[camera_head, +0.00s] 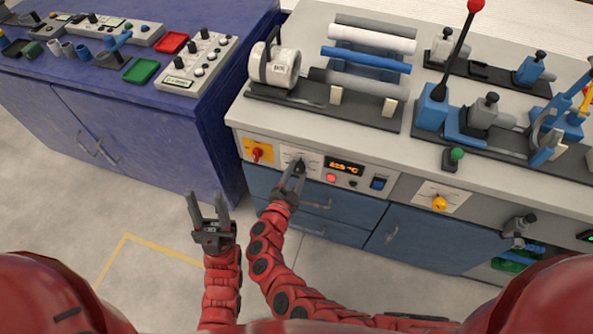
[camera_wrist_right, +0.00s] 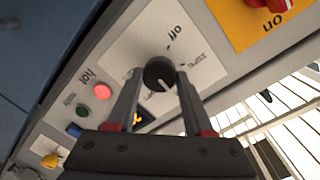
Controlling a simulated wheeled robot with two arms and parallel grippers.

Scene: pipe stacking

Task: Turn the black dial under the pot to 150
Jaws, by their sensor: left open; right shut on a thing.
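The black dial (camera_wrist_right: 158,73) sits on a white plate (camera_wrist_right: 128,48) with an "off" label on the bench's front panel. In the head view the dial (camera_head: 299,165) is below the white pot (camera_head: 280,67), partly covered by my fingers. My right gripper (camera_head: 295,169) is shut on the dial, with one finger on either side of it in the right wrist view (camera_wrist_right: 159,80). A pale mark shows on the dial's face; the number it points to is not readable. My left gripper (camera_head: 207,200) is open and empty, in front of the panel to the left.
On the panel, a red switch (camera_head: 257,153) on a yellow plate is left of the dial. An orange display (camera_head: 346,167), a red light (camera_head: 331,178) and a blue switch (camera_head: 378,183) are to the right. A blue cabinet (camera_head: 130,125) stands at left. The floor around my left gripper is clear.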

